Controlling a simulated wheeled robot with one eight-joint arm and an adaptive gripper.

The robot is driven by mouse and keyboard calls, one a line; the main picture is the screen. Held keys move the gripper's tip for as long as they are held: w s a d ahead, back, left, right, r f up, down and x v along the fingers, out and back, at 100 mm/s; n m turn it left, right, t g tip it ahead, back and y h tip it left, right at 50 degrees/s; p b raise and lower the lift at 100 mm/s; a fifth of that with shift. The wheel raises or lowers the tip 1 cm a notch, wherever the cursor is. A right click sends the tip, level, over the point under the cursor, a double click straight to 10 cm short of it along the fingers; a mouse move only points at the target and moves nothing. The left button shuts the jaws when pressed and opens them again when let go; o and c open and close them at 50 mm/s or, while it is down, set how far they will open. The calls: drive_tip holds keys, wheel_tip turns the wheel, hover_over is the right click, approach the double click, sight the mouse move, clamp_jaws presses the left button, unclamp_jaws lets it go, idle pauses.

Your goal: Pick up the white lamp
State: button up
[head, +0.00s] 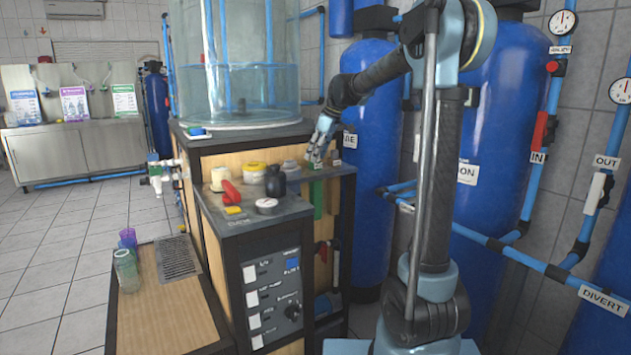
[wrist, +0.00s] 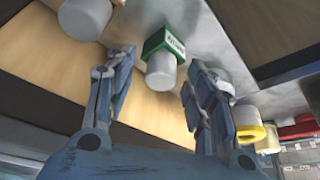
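A white, rounded cylinder set in a green labelled base (wrist: 160,70) lies between my fingers in the wrist view; it looks like a lamp, though I cannot be sure it is the white lamp. My gripper (wrist: 160,58) is open, with one finger on each side of it, and no clear contact shows. In the head view my gripper (head: 320,140) points down over the back right of the rack's top, where its fingers hide part of the small items. Another white cylinder (wrist: 85,15) is at the upper left of the wrist view.
A yellow-ringed white jar (wrist: 246,122) and a red item (wrist: 297,130) stand to the right in the wrist view. A black bottle (head: 275,182) and a red-handled item (head: 231,194) crowd the rack top. A large clear tank (head: 240,70) and blue tanks (head: 372,150) stand close by.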

drive_tip(key=c, duration=0.8)
drive_tip(key=shift+c, duration=0.2)
drive_tip(key=shift+r, duration=0.15)
wheel_tip(320, 180, up, 28)
